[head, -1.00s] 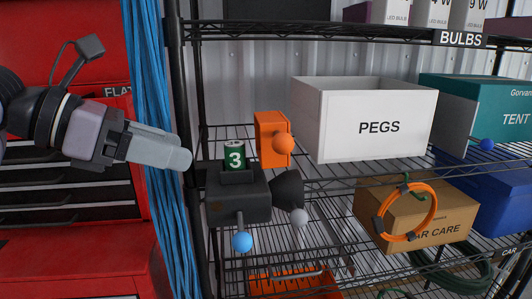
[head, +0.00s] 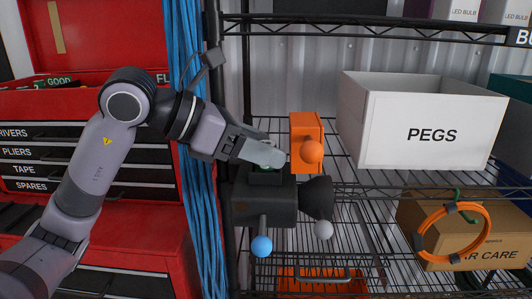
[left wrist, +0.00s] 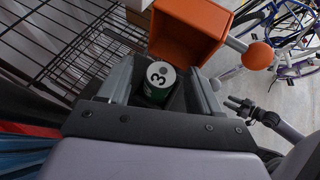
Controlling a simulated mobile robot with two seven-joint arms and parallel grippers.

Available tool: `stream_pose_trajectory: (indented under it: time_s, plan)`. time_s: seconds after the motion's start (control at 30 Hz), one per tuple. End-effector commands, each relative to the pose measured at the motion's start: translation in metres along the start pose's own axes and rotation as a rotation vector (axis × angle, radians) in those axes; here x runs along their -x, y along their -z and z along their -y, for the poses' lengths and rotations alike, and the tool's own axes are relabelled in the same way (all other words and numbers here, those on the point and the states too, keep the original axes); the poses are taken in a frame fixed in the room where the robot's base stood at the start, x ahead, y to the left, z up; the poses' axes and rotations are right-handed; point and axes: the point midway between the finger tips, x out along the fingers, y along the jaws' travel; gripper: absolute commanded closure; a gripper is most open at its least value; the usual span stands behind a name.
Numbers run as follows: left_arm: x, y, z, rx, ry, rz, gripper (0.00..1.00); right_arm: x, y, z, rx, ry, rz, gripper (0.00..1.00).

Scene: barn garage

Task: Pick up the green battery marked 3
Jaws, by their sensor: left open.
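The green battery (left wrist: 158,84), with a white top marked 3, stands between the fingers of my left gripper in the left wrist view. In the head view my left gripper (head: 268,156) is open and reaches in from the left over a dark grey vise-like block (head: 264,205). Its fingers hide most of the battery there; only a sliver of green shows. The battery is upright at the top of that block. I cannot tell whether a finger touches it.
An orange open box with a ball knob (head: 307,135) stands close to the right of my left gripper. A white PEGS bin (head: 425,110) is farther right on the wire shelf. Blue cables (head: 190,225) and a red tool chest (head: 110,225) are at the left.

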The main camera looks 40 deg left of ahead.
Motion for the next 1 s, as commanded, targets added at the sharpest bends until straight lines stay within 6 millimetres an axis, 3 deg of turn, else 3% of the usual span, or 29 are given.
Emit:
stream_pose_trajectory:
  time_s: [0.13, 0.37, 0.5, 0.57, 1.0]
  plan:
    - [-0.0107, -0.0002, 0.0004, 0.000, 0.001, 0.000, 0.36, 0.0020, 0.0023, 0.0002, 0.000, 0.000, 0.001, 0.57]
    - [-0.0117, 0.0006, 0.0002, 0.000, 0.000, 0.000, 0.36, 0.0016, 0.0018, 0.0004, 0.000, 0.001, 0.001, 0.57]
    - [-0.0115, 0.0005, 0.0002, 0.000, 0.000, 0.000, 0.81, 0.0016, 0.0017, 0.0004, -0.001, 0.000, 0.001, 0.57]
    - [-0.0115, 0.0005, 0.0002, 0.000, 0.000, 0.000, 0.96, 0.0016, 0.0017, 0.0004, 0.000, 0.000, 0.001, 0.57]
    - [-0.0089, -0.0040, -0.0001, -0.001, -0.001, 0.002, 0.96, 0.0020, 0.0021, 0.0003, -0.001, 0.000, 0.001, 0.57]
